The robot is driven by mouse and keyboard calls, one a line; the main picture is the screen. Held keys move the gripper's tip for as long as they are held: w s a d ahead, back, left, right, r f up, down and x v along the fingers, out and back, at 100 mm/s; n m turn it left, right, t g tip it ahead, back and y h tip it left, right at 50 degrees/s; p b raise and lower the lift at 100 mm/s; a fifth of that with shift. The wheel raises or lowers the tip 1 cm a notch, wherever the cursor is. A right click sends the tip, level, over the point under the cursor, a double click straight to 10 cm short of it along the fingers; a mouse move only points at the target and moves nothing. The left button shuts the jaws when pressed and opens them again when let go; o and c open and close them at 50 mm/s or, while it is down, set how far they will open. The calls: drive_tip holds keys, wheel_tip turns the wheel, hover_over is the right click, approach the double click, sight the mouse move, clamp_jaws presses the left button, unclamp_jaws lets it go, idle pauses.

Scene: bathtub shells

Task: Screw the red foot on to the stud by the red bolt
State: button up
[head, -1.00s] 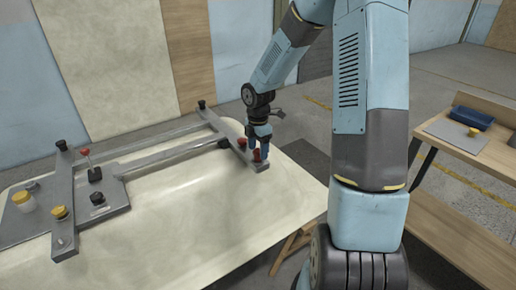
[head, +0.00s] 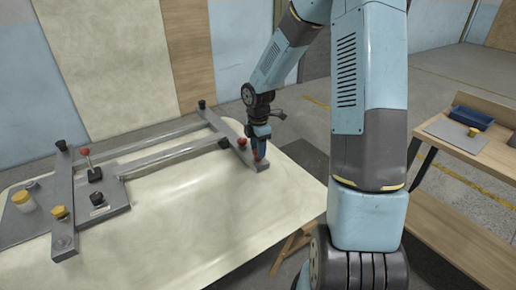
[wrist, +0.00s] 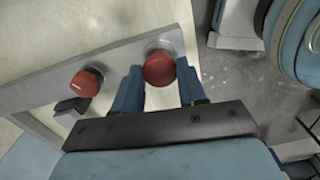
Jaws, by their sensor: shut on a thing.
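My gripper (head: 259,146) points down over the near right end of the grey frame's cross bar (head: 268,167). Its blue fingers are shut on the red foot (wrist: 159,69), a round red piece between the fingertips in the wrist view. In the head view the fingers mostly cover the foot. The red bolt (wrist: 86,82) stands on the same bar, left of the gripper in the wrist view; it also shows in the head view (head: 242,143).
The frame rests on a pale tub shell (head: 200,225). Black knobs and yellow pieces (head: 59,212) stand on its left part, with a red-knobbed lever (head: 85,153).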

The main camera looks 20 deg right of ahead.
drive_tip(key=m, duration=1.2)
drive_tip(key=o, duration=1.2)
drive_tip(key=shift+c, duration=0.8)
